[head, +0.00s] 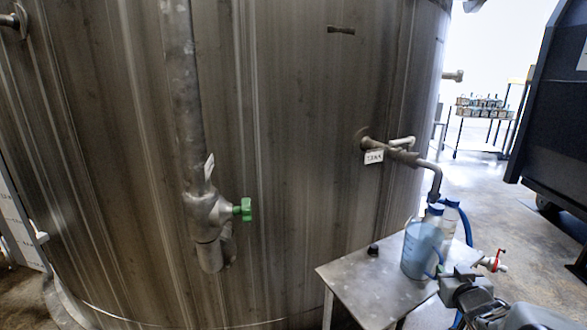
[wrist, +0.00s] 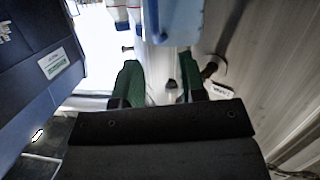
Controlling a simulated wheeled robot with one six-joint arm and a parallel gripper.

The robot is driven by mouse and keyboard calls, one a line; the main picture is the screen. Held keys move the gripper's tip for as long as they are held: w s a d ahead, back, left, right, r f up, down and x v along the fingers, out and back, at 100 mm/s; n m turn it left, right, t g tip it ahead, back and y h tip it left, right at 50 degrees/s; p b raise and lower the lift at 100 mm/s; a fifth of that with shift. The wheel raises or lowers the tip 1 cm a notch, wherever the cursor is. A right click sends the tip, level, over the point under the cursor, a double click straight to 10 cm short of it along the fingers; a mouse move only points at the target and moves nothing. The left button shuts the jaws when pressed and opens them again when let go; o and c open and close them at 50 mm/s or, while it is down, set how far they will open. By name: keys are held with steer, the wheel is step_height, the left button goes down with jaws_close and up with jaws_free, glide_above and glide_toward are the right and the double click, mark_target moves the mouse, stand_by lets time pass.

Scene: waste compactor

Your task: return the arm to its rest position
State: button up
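My gripper (wrist: 160,82) shows in the wrist view with its two green fingers apart and nothing held between them. In the head view my arm comes in at the lower right, and the gripper end (head: 456,276) is just right of a blue translucent pitcher (head: 421,251). The pitcher stands upright on a small metal table (head: 352,287). It also shows at the top of the wrist view (wrist: 174,20), beyond the fingers. I cannot tell from the head view whether the gripper touches the pitcher.
A large metal tank (head: 290,130) fills the left and middle. A tap (head: 400,155) juts from it above the table. A black knob (head: 373,249) and blue-capped bottles (head: 450,217) are on the table. A red-handled valve (head: 493,262) is near my arm. Open floor (head: 500,205) lies behind.

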steer(key=s+a+r+m+g+p, duration=0.1)
steer(key=a+r+g+p, duration=0.1)
steer(key=a+r+p, duration=0.3)
steer(key=s+a+r+g+p, duration=0.2)
steer(key=a+r+g+p, duration=0.15)
steer(key=r, duration=0.35)
steer(key=s+a+r+n+g+y+p, duration=0.1)
steer(key=s+a+r+g+p, duration=0.1)
steer(key=s+a+p, duration=0.3)
steer(key=s+a+r+n+g+y+p, duration=0.1)
steer(key=s+a+r+g+y+p, duration=0.1)
steer(key=s+a, duration=0.5)
step_height(320, 180, up, 2)
steer(key=a+g+p, duration=0.1)
steer(key=a+p, duration=0.1)
steer(key=p, duration=0.1)
steer(key=shift+a+r+g, duration=0.25)
steer(key=shift+g, duration=0.1)
steer(key=shift+d, duration=0.15)
